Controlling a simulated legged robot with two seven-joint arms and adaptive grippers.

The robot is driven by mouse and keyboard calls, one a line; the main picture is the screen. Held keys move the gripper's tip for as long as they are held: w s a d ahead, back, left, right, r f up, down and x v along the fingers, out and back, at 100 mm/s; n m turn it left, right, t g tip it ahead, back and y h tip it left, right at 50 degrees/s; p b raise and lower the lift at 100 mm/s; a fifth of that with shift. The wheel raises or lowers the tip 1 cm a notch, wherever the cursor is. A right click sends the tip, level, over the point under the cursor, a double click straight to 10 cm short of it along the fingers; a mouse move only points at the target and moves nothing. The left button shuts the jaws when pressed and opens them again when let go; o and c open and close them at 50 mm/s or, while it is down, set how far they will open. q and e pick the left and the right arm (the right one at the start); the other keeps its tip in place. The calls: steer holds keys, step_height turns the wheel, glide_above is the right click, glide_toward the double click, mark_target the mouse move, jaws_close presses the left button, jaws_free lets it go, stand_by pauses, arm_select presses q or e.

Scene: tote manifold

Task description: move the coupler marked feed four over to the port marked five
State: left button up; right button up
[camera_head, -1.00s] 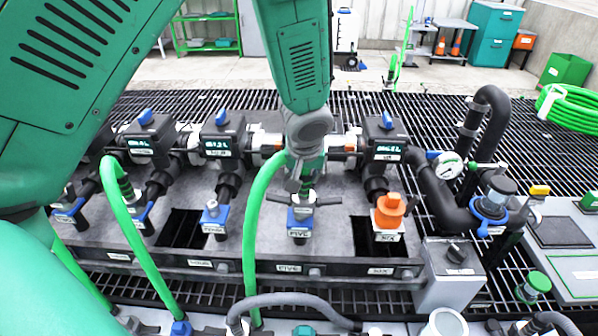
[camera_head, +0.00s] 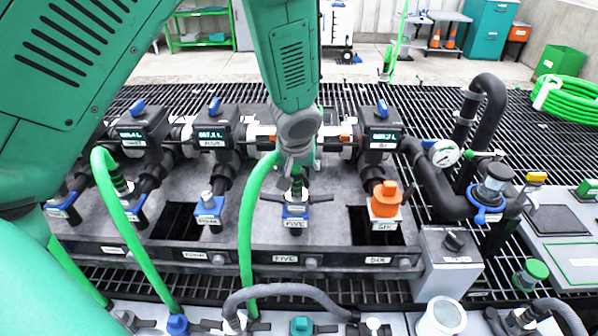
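The feed four coupler, a dark ribbed body with side levers (camera_head: 297,190) on a green hose (camera_head: 247,225), stands upright at the blue port marked five (camera_head: 295,212). It looks seated there, but whether it is locked cannot be told. My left gripper (camera_head: 297,170) is directly above it, at the hose's bend. Its fingertips are partly hidden against the hose and coupler, so its grip is unclear. The blue port marked four (camera_head: 209,209) to the left has a bare pale stub and no hose. My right gripper is not in view.
The port marked six (camera_head: 384,215) carries an orange cap (camera_head: 385,192). Another green hose (camera_head: 108,190) runs to a port at left. Black pipes with a gauge (camera_head: 444,153) and a grey box (camera_head: 453,255) stand at right. A grey hose (camera_head: 285,290) arches in front.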

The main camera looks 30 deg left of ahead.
arm_select(q)
steer(key=shift+a, duration=0.4)
steer(key=shift+r, duration=0.3)
steer(key=v, duration=1.1)
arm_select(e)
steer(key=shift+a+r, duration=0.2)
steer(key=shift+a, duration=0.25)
arm_select(q)
steer(key=shift+d, duration=0.3)
